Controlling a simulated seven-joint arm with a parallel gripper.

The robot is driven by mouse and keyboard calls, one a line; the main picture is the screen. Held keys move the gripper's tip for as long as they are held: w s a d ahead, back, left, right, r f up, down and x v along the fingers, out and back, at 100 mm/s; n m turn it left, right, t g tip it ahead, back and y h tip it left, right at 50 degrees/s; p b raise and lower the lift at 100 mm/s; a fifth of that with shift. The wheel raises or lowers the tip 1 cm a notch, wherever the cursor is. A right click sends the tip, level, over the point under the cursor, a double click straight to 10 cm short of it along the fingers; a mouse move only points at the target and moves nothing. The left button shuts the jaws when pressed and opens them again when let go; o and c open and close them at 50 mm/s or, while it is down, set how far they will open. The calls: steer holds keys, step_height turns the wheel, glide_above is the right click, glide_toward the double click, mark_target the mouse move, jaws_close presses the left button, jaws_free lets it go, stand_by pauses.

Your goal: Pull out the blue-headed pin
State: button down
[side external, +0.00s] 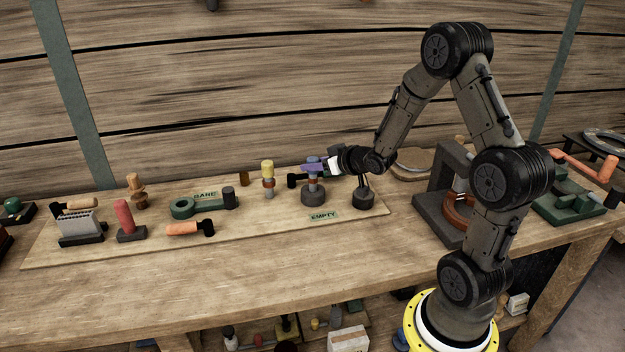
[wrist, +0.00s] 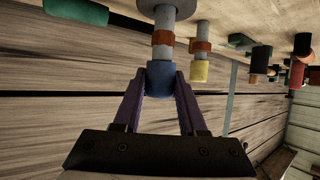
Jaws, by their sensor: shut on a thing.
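The blue-headed pin (wrist: 160,78) has a grey shaft with an orange band. In the wrist view its blue head is between the two purple fingers of my gripper (wrist: 160,84), which is shut on it. The shaft runs into a round grey base (wrist: 167,8). In the side external view the pin (side external: 313,181) stands upright in its dark round base (side external: 313,198), and my gripper (side external: 318,167) reaches it from the right at head height. The fingers partly cover the head there. How deep the shaft sits is hidden.
A yellow-headed pin (side external: 267,168) stands just left; it also shows in the wrist view (wrist: 200,72). An EMPTY label (side external: 324,216) lies in front of the base. A dark frame (side external: 440,195) stands right.

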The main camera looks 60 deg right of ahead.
steer(key=shift+r, duration=3.35)
